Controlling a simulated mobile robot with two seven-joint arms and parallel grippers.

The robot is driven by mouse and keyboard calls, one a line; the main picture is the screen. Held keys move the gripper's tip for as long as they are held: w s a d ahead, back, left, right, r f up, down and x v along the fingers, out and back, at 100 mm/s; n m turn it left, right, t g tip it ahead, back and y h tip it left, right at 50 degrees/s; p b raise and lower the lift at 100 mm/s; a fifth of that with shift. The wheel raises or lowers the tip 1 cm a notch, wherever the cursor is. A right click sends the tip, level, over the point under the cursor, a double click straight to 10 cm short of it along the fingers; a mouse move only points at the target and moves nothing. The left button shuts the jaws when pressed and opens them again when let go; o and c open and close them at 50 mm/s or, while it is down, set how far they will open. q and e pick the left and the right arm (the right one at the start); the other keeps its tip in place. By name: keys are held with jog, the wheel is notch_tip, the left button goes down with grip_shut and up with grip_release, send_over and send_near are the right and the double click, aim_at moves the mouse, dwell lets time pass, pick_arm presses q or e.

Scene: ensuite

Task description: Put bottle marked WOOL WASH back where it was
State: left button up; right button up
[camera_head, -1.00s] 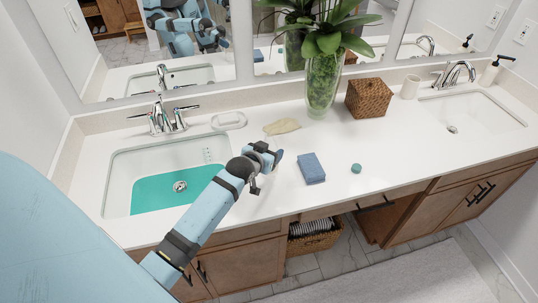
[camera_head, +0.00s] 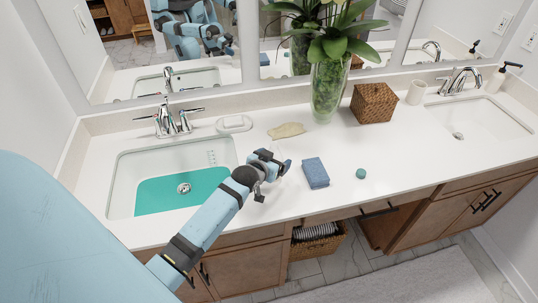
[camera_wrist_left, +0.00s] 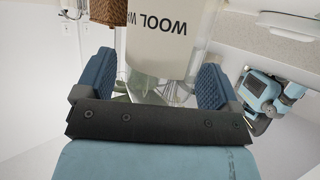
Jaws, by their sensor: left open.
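In the left wrist view, a cream bottle marked WOOL WASH (camera_wrist_left: 160,52) fills the upper middle, its lettering upside down and cut short. The two fingers of my left gripper (camera_wrist_left: 155,78) stand apart on either side of it in the picture, with no grip on it. In the head view, my left gripper (camera_head: 272,164) is over the counter, right of the left sink. A beige shape (camera_head: 287,130) lies just beyond it and may be this bottle; I cannot tell for sure. My right gripper is not in view.
A blue sponge (camera_head: 315,172) and a small teal round thing (camera_head: 361,173) lie to the right. A glass vase (camera_head: 329,92), a wicker box (camera_head: 373,103) and a soap dish (camera_head: 234,123) stand behind. The left sink (camera_head: 125,175) holds teal liquid.

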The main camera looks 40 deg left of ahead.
pick_arm(q)
jog(key=a+b+v, duration=0.1)
jog(key=v, duration=1)
jog(key=s+d+f+m+g+h, duration=0.2)
jog(key=s+d+f+m+h, duration=0.1)
jog(key=s+d+f, duration=1)
jog(key=s+d+h, duration=0.1)
jog(key=s+d, duration=0.3)
jog(key=shift+f+m, duration=0.3)
jog(key=shift+m, duration=0.1)
